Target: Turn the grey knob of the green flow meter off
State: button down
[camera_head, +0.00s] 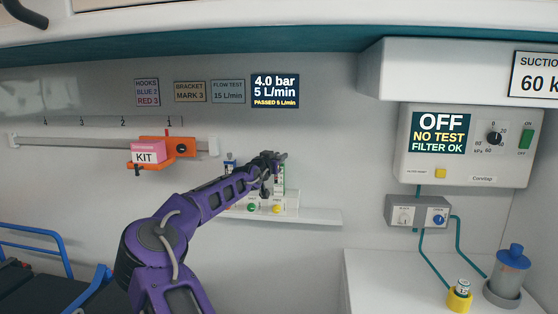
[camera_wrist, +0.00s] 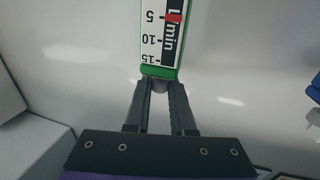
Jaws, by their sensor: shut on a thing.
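The green flow meter (camera_wrist: 161,40) stands upside down in the wrist view, with a white scale, a red mark by the 5 and a green end band. Its grey knob (camera_wrist: 160,86) shows just beyond that band, between the fingertips. My gripper (camera_wrist: 160,92) is shut on the knob, one finger on each side. In the head view my gripper (camera_head: 272,162) is at the wall unit and hides most of the meter (camera_head: 280,180). The dark display (camera_head: 275,91) on the wall reads 4.0 bar, 5 L/min, PASSED 5 L/min.
A blue-marked fitting (camera_head: 230,163) stands left of my gripper. A pink KIT box (camera_head: 147,152) is on an orange rail bracket (camera_head: 182,148). The suction panel (camera_head: 468,145) is to the right.

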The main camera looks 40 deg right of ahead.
jog(key=shift+s+d+n+t+y+b, duration=0.15)
jog(key=shift+n+t+y+b, duration=1.3)
jog(key=shift+b, duration=1.45)
jog(key=shift+r+n+t+y+b, duration=0.15)
jog(key=shift+n+t+y+b, duration=0.35)
jog(key=shift+t, duration=0.65)
jog(key=shift+r+n+t+y+p, duration=0.1)
jog(key=shift+n+t+y+p, duration=0.5)
jog(key=shift+p, duration=0.25)
jog(key=n+t+y+p, duration=0.2)
jog(key=n+y+p, duration=0.1)
jog(key=p, duration=0.3)
jog(key=shift+t+y+p, duration=0.3)
jog(key=shift+y, duration=0.45)
jog(key=shift+n+t+y+p, duration=0.3)
jog(key=shift+n+y+p, duration=0.2)
jog(key=shift+n+y, duration=0.3)
jog(key=shift+f+n+t+y, duration=0.15)
jog(key=shift+n+y, duration=0.35)
jog(key=shift+y, duration=0.25)
jog(key=shift+f+n+t+y, duration=0.15)
jog(key=shift+n+y, duration=0.3)
jog(key=shift+y, duration=0.6)
